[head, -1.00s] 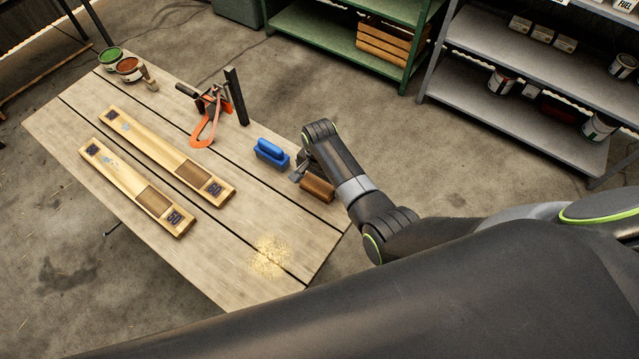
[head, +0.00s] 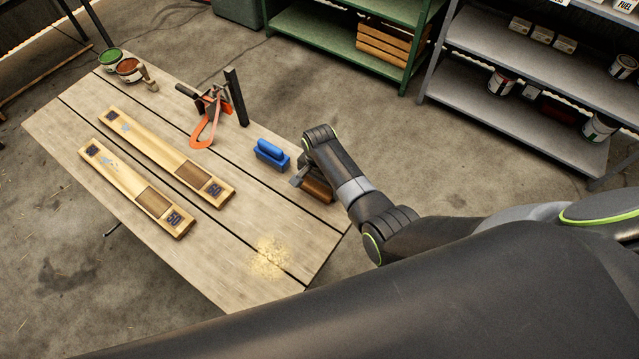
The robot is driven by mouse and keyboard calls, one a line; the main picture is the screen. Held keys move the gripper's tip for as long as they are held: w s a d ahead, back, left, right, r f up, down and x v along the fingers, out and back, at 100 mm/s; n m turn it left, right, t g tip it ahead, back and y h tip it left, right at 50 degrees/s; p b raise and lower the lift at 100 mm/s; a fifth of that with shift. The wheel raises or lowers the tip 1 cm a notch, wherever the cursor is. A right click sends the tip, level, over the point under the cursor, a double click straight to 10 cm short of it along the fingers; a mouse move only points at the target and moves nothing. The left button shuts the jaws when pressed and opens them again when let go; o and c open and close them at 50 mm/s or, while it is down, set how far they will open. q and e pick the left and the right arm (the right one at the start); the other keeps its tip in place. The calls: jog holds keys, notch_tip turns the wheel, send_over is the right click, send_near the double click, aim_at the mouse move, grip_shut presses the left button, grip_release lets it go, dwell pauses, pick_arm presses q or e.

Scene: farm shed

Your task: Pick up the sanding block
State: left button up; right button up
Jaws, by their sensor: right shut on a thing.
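A brown block (head: 318,190) lies near the right edge of the wooden table. My right gripper (head: 305,182) is down over it and shut on it; my arm and jaws hide part of the block. I cannot tell whether it is lifted off the boards. A blue block with a rounded handle on top (head: 271,154) stands just left of my right gripper, apart from it. Which of the two is the sanding block I cannot tell for certain from this view. My left gripper is not in view.
Two long pale boards (head: 165,155) (head: 130,180) with dark patches lie on the table (head: 215,245). An orange-handled tool (head: 207,125) and open tins (head: 110,57) stand farther back. Yellow dust (head: 270,258) lies near the front. Shelves (head: 520,100) stand beyond.

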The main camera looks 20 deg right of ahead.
jog(key=shift+r, duration=5)
